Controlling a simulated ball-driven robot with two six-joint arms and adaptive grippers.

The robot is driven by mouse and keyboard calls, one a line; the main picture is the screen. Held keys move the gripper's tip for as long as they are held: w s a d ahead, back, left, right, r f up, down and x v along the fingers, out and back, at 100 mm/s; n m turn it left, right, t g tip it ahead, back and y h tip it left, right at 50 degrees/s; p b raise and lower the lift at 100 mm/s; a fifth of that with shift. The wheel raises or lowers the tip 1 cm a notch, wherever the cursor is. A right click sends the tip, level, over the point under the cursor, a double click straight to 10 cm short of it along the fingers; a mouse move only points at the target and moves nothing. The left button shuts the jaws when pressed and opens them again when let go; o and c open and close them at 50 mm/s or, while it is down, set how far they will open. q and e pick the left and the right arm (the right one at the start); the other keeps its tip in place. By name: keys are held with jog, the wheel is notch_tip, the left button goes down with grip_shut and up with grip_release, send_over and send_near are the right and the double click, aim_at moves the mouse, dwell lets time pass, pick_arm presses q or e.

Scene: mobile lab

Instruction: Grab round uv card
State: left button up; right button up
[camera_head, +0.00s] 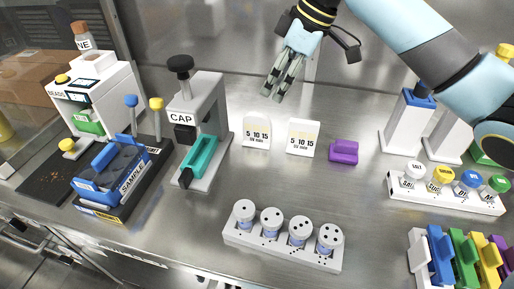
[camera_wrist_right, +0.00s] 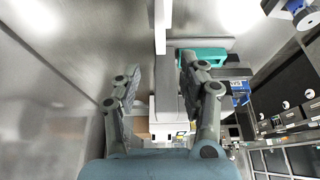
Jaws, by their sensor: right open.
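Two small white cards marked "5 10 15" stand on the steel bench in the head view. The left one, the round UV card (camera_head: 257,133), has a rounded top; the right card (camera_head: 303,138) looks squarer. My right gripper (camera_head: 272,98) is open and empty, above and behind the cards, with its fingers pointing down and to the left. In the right wrist view its two fingers (camera_wrist_right: 158,62) are spread apart with nothing held between them. I cannot make out either card in the wrist view. My left gripper is not in view.
The CAP press (camera_head: 208,100) stands left of the cards, with a teal part (camera_head: 199,158). A purple block (camera_head: 344,151) lies to their right. A white rack (camera_head: 280,250) of dotted-lid vials is in front. Bare bench lies between the cards and this rack.

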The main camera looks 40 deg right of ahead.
aim_at(261, 115)
jog(key=b+x, duration=0.1)
jog(key=x, duration=1)
jog(key=shift+f+b, duration=0.35)
jog(key=shift+f, duration=0.1)
grip_shut()
